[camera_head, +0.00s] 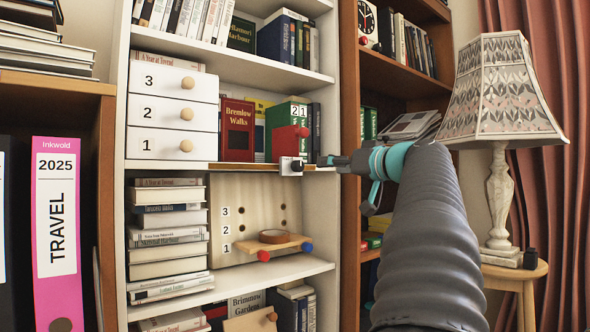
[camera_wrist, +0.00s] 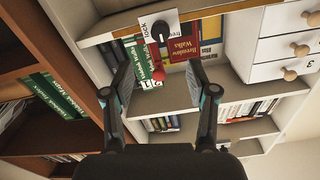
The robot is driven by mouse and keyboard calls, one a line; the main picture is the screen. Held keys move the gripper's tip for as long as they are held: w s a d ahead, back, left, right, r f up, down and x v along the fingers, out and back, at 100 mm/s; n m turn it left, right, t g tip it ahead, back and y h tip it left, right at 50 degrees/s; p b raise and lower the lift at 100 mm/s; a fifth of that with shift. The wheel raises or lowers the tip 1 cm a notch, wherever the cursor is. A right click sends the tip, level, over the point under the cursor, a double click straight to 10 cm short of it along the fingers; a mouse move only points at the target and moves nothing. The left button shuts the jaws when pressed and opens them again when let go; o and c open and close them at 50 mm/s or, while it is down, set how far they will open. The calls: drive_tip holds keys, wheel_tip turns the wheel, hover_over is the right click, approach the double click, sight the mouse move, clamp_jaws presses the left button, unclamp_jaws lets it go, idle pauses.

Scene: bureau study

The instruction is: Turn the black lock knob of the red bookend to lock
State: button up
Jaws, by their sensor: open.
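The red bookend (camera_head: 286,142) stands on the middle shelf against green books, right of a red book. At its foot, on the shelf's front edge, is a white plate (camera_head: 283,168) with the black lock knob (camera_head: 297,166). In the wrist view the knob (camera_wrist: 161,32) shows beyond my fingertips, on a plate reading "lock" on one side and apparently "free" on the other. Its exact turn is too small to tell. The red bookend (camera_wrist: 155,58) is partly seen there. My gripper (camera_head: 324,160) is open and empty, just right of the knob; its fingers (camera_wrist: 160,78) are spread apart, not touching it.
White drawers (camera_head: 172,98) numbered 1 to 3 stand left on the same shelf. Below is a pegboard (camera_head: 250,190) with a small wooden shelf holding a tape roll (camera_head: 273,237). A brown bookcase (camera_head: 348,120) and a lamp (camera_head: 500,95) stand at right.

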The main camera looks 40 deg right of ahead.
sight(301, 166)
drive_tip(key=w+p, duration=0.2)
drive_tip(key=w, duration=1)
drive_tip(key=shift+w, duration=0.2)
clamp_jaws()
